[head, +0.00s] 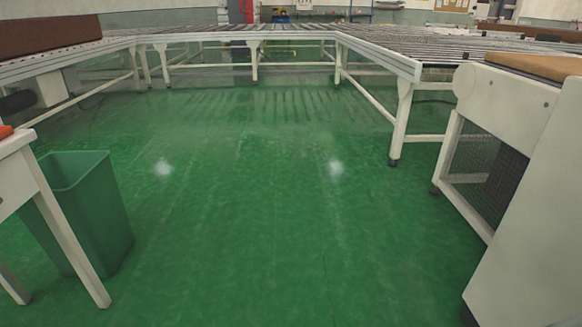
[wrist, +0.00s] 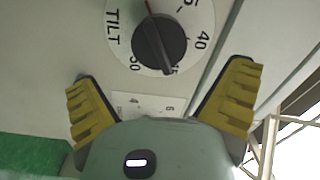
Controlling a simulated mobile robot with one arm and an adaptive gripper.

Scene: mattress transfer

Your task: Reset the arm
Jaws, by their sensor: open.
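My gripper (wrist: 160,103) shows in the wrist view with its two yellow-padded fingers spread wide apart. It is open and nothing is between the fingers. Beyond the fingertips is a pale machine panel with a black knob (wrist: 160,43) on a white dial (wrist: 197,20) marked TILT, with numbers such as 30 and 40. The fingers appear to be apart from the knob. A small white label (wrist: 150,104) with numbers sits below the dial, partly hidden by the gripper body. My arm and gripper do not show in the head view.
In the head view, a roller conveyor (head: 378,52) on white legs spans the back. A green bin (head: 95,215) and a white table (head: 50,215) stand at left. A white machine (head: 535,200) stands at right. The green floor (head: 250,200) between is clear.

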